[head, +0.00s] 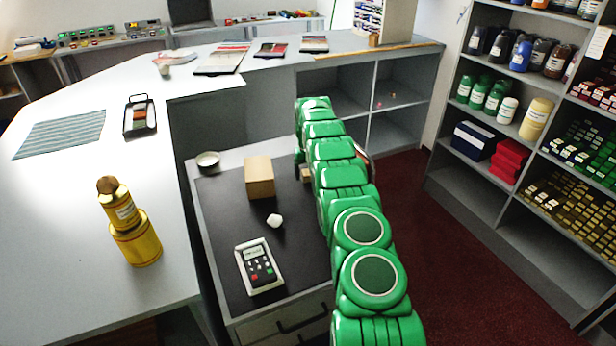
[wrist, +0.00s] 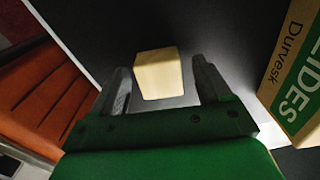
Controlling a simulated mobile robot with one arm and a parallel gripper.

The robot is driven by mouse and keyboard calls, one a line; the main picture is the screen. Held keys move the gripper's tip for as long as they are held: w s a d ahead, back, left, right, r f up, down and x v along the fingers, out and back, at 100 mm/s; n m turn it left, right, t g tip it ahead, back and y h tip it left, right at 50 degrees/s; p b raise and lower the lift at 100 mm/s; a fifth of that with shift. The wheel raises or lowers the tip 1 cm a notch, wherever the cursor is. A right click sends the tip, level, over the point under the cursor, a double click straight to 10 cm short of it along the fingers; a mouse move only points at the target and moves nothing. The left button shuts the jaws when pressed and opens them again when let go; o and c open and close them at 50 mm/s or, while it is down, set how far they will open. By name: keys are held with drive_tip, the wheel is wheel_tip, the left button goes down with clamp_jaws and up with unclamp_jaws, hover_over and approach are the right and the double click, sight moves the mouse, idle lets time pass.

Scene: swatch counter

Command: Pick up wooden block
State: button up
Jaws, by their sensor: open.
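The wooden block (wrist: 158,72) is pale and box-shaped. In the wrist view it sits on the dark surface, between the two fingers of my gripper (wrist: 161,70). The fingers are open, with a visible gap on each side of the block. In the head view only a small tan piece of the block (head: 306,173) shows beside my green arm, near the right edge of the black counter top. My arm hides the rest of it and most of my gripper.
A white lump (head: 274,220), a card terminal (head: 259,267) and a round dish (head: 208,159) share the black-topped counter (head: 215,225).

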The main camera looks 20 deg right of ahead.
drive_tip(key=shift+f, duration=0.1)
drive_tip(key=shift+c, duration=0.2)
drive_tip(key=c, duration=1)
